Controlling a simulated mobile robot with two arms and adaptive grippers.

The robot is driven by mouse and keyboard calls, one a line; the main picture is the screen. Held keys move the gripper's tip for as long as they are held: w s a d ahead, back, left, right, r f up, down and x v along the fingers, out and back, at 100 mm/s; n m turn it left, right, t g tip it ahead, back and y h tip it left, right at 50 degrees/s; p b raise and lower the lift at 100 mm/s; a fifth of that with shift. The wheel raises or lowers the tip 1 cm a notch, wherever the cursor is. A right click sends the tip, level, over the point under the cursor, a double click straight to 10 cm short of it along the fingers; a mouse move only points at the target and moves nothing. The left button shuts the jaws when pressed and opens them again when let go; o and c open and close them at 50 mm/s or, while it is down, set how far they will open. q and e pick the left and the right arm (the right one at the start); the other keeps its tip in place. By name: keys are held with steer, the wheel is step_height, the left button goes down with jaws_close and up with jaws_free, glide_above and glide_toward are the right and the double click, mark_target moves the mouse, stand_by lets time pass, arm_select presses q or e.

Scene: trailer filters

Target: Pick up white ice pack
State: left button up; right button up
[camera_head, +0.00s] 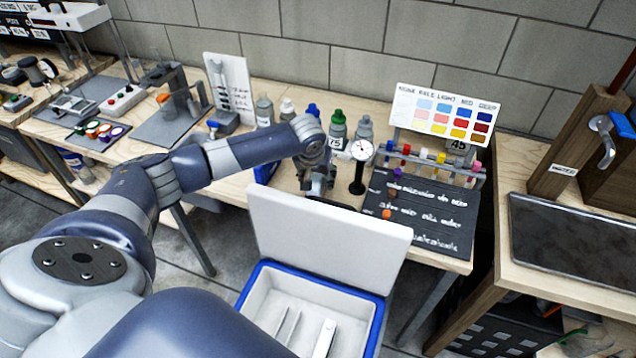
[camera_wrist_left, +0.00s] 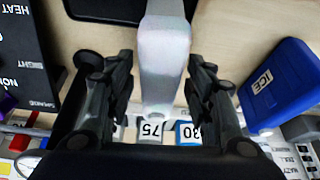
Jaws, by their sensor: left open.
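My left gripper (camera_head: 318,188) is over the table behind the cooler's raised lid. In the left wrist view its two dark fingers (camera_wrist_left: 153,100) are spread apart. A pale white-grey upright block (camera_wrist_left: 163,58), which looks like the white ice pack, stands between the fingers, with visible gaps on both sides. No label shows on it. My right gripper is not in view.
The open cooler (camera_head: 262,290) with its white lid (camera_head: 325,235) stands in front of the table. Several bottles (camera_head: 338,127) and a dial gauge (camera_head: 361,150) are close behind the gripper. A black board (camera_head: 420,210) and a tube rack (camera_head: 440,165) lie to its right.

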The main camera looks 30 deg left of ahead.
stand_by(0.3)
arm_select(q)
jaws_close()
